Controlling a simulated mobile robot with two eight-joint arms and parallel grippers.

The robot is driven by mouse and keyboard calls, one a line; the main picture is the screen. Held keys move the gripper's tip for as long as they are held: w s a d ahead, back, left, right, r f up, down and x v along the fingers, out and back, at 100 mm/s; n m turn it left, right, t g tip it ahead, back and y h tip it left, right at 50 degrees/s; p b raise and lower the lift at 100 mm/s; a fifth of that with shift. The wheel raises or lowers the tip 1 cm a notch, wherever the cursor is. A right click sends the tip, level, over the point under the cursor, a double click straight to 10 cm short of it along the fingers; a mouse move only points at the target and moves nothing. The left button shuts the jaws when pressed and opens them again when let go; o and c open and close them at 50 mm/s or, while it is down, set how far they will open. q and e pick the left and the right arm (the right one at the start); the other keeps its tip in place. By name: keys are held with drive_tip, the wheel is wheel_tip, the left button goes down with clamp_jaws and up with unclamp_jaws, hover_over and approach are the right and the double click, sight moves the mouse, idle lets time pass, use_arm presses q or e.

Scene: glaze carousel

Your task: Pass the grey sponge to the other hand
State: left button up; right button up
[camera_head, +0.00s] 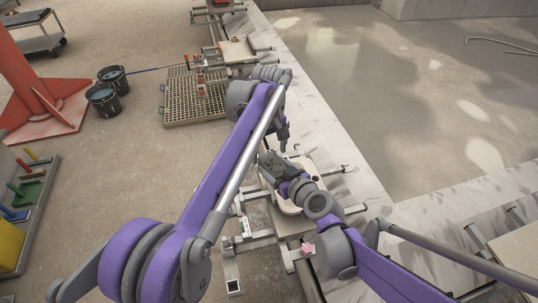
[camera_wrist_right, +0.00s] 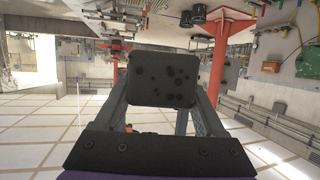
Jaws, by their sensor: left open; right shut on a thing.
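The grey sponge (camera_head: 271,164) is a dark block with pits in its face. It is held up above the pale carousel. In the right wrist view the sponge (camera_wrist_right: 163,80) fills the space between the two fingers of my right gripper (camera_wrist_right: 168,90), which is shut on it. In the head view my right gripper (camera_head: 284,178) reaches in from the lower right, and its fingertips are partly hidden by the sponge. My left gripper (camera_head: 283,146) points down just above and behind the sponge. It is open and appears empty; its fingers are small, and contact with the sponge cannot be told.
A pale board (camera_head: 311,168) on a metal frame lies below the grippers. A small pink block (camera_head: 307,249) sits on the frame nearer me. A floor grating (camera_head: 192,104), two dark buckets (camera_head: 103,97) and a red column base (camera_head: 62,112) stand at the left.

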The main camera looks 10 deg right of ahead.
use_arm(q)
drive_tip(key=shift+f, duration=1.25)
drive_tip(key=shift+d, duration=0.1)
drive_tip(key=c, duration=1.3)
use_arm(e)
drive_tip(key=shift+a, duration=0.15)
drive_tip(key=o, duration=1.5)
use_arm(q)
drive_tip(key=shift+c, duration=0.2)
